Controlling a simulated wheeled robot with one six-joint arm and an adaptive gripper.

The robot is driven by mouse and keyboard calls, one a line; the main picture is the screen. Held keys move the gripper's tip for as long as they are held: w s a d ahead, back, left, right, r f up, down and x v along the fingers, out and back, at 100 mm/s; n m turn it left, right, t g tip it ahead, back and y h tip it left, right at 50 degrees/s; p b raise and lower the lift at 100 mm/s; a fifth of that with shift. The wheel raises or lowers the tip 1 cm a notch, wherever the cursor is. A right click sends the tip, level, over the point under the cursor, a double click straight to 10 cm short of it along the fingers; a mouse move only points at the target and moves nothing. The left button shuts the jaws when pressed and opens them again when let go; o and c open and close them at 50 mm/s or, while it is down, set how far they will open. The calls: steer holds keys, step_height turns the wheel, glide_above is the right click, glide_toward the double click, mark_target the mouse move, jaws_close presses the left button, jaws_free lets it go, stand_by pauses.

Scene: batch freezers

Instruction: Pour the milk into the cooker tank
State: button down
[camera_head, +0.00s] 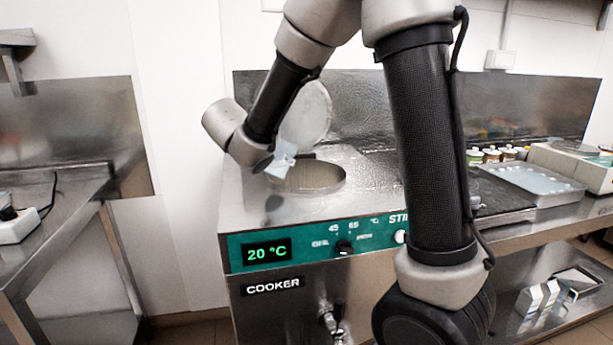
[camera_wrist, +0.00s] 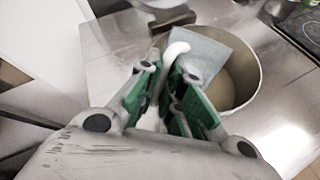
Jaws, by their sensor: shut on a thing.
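The cooker (camera_head: 270,284) has a round open tank (camera_head: 318,176) in its top, with the round lid (camera_head: 305,112) raised behind it. The tank's opening also shows in the wrist view (camera_wrist: 251,80). My gripper (camera_wrist: 176,75) is over the tank's left side, shut on the white curved handle (camera_wrist: 175,50) of a pale blue-grey container (camera_wrist: 205,58). In the head view the container (camera_head: 283,160) is a small pale shape, apparently tilted, at the opening's left rim. Its contents are hidden, and I cannot tell whether milk is flowing.
The cooker's display (camera_head: 266,251) reads 20 °C. A steel table (camera_head: 60,190) stands at the left, across a gap. At the right are a clear-lidded tray (camera_head: 535,182), several small bottles (camera_head: 492,155) and a scale (camera_head: 575,165). Cartons (camera_head: 540,297) stand on the lower shelf.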

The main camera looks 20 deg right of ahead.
steer(key=shift+w+d+r+m+g+y+p, duration=0.15)
steer(key=shift+d+g+y+p, duration=0.1)
steer(key=shift+d+y, duration=0.15)
steer(key=shift+w+d+r+m+g+y+p, duration=0.1)
steer(key=shift+w+d+m+g+y+p, duration=0.1)
steer(key=shift+d+y, duration=0.2)
steer(key=shift+w+d+r+m+g+y+p, duration=0.1)
steer(key=shift+d+r+m+g+y+p, duration=0.3)
steer(key=shift+d+r+y+p, duration=0.4)
steer(key=shift+w+d+f+g+y+p, duration=0.15)
steer(key=shift+d+f+g+y+p, duration=0.1)
steer(key=shift+y+p, duration=0.45)
steer(key=shift+p, duration=0.5)
steer(key=shift+w+d+m+p, duration=0.1)
steer(key=shift+d+m+p, duration=0.2)
steer(key=shift+p, duration=0.3)
steer(key=shift+d+y, duration=0.1)
steer(key=shift+y, duration=0.2)
steer(key=shift+w+d+f+g+y, duration=0.1)
steer(key=shift+w+d+g+y, duration=0.1)
steer(key=shift+d+g+y, duration=0.2)
steer(key=shift+w+d+f+m, duration=0.1)
steer(key=shift+d+m, duration=0.15)
steer(key=shift+d, duration=0.2)
steer(key=shift+w+d+f+g+y, duration=0.1)
steer(key=shift+w+d+g+y, duration=0.1)
steer(key=shift+d+y, duration=0.25)
steer(key=shift+w+d+f+g+y, duration=0.1)
steer(key=shift+w+d+y, duration=0.15)
steer(key=shift+d, duration=0.3)
